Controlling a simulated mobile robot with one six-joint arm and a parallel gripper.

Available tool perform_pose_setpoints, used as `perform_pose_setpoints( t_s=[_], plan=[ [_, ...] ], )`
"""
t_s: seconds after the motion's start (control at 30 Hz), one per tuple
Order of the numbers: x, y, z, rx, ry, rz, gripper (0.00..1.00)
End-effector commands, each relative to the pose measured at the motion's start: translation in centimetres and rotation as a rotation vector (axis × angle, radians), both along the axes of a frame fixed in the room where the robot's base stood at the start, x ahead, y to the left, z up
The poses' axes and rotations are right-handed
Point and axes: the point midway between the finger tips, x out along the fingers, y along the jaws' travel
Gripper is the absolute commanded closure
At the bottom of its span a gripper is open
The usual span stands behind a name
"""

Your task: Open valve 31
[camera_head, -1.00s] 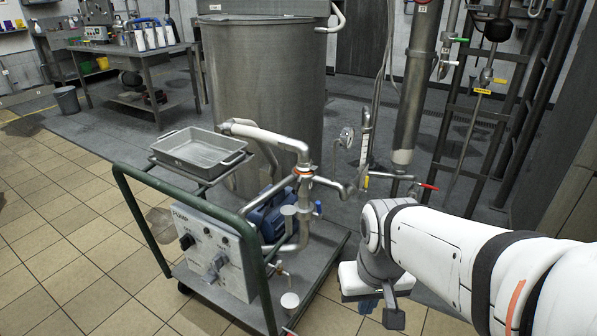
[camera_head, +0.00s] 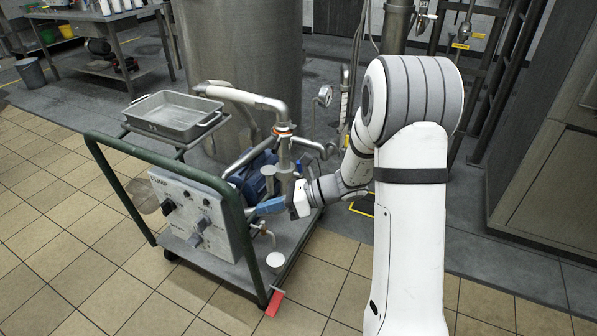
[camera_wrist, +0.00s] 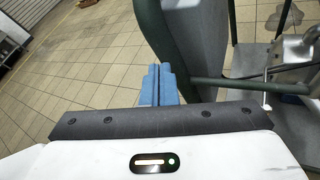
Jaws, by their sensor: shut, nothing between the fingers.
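No valve number 31 can be read in these views. My gripper (camera_head: 262,207) has blue fingers, which are shut and empty, pointing left across the cart beside the pump's control box (camera_head: 195,215). In the wrist view the shut fingers (camera_wrist: 158,86) point at tiled floor, close to a dark green cart post (camera_wrist: 165,40). A red flat piece (camera_head: 274,303) shows at the cart's front lower corner; its type is unclear. My arm hides part of the pipework on the right.
A grey metal tray (camera_head: 172,118) rests on top of the cart. A large steel tank (camera_head: 240,50) stands behind it. The cart's green rail (camera_head: 165,160) surrounds the control box. Tiled floor (camera_head: 60,230) is clear at left and front.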

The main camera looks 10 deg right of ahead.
Motion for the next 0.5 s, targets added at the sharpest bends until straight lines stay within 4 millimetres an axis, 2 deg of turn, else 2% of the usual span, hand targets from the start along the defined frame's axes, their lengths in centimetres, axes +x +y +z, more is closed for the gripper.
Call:
perform_pose_setpoints(
  t_s=[0.03,0.1,0.17,0.3,0.4,0.5],
  plan=[
    [2.2,-0.6,-1.5,0.08,0.089,-0.098,1.0],
    [5.4,-1.6,-3.2,0.201,0.204,-0.239,1.0],
    [8.0,-2.9,-4.8,0.308,0.297,-0.36,1.0],
    [12.9,-7.0,-9.3,0.554,0.478,-0.612,1.0],
    [15.1,-10.0,-12.4,0.703,0.566,-0.755,1.0],
    [16.3,-12.5,-14.9,0.816,0.619,-0.856,1.0]
  ],
)
